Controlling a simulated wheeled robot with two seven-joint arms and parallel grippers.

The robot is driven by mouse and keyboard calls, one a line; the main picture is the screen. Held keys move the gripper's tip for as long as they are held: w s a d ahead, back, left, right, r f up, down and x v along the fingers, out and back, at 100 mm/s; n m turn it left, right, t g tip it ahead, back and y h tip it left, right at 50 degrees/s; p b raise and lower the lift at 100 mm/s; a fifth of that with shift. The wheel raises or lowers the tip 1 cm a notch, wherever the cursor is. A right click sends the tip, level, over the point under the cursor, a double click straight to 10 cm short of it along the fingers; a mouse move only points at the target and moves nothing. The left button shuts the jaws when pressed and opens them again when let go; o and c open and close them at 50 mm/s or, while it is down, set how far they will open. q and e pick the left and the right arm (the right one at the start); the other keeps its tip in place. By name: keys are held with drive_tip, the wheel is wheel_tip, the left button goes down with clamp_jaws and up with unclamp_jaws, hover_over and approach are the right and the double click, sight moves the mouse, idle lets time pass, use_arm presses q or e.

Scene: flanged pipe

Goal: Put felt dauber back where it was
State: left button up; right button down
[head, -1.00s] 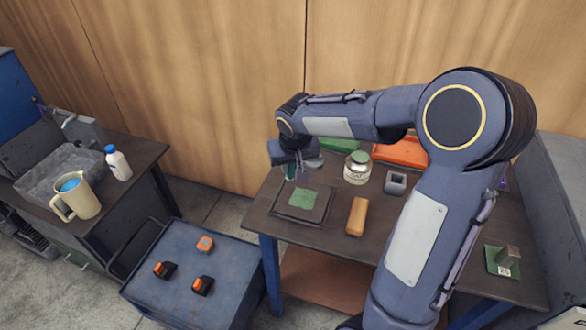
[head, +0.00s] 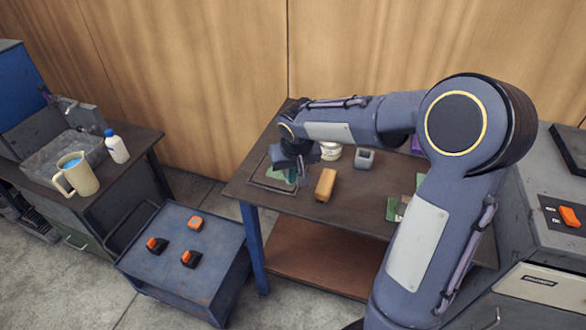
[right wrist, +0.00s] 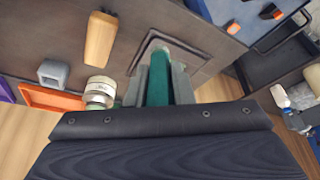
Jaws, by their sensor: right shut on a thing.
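My right gripper (head: 291,172) is shut on the felt dauber, a green bar-like piece that shows between the fingers in the right wrist view (right wrist: 158,80). In the head view the gripper hangs over the dark square tray (head: 256,183) on the workbench and covers much of it. The tray's rim also shows just beyond the fingers in the right wrist view (right wrist: 205,52). I cannot tell whether the dauber touches the tray. A green patch (head: 278,176) shows beside the fingers, partly hidden. My left gripper is not in view.
On the bench (head: 300,208) stand an orange-tan block (head: 326,185), a jar (head: 331,152) and a grey square holder (head: 364,159). An orange tray (right wrist: 50,98) lies near the jar. A blue cart (head: 215,250) with several orange-topped items stands left of the bench.

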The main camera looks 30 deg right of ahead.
drive_tip(key=s+a+f+n+y, duration=0.1)
drive_tip(key=s+a+f+n, duration=0.2)
drive_tip(key=a+f, duration=0.7)
wheel_tip(320, 180, down, 4)
drive_tip(key=shift+s+f, duration=0.1)
drive_tip(key=shift+s, duration=0.3)
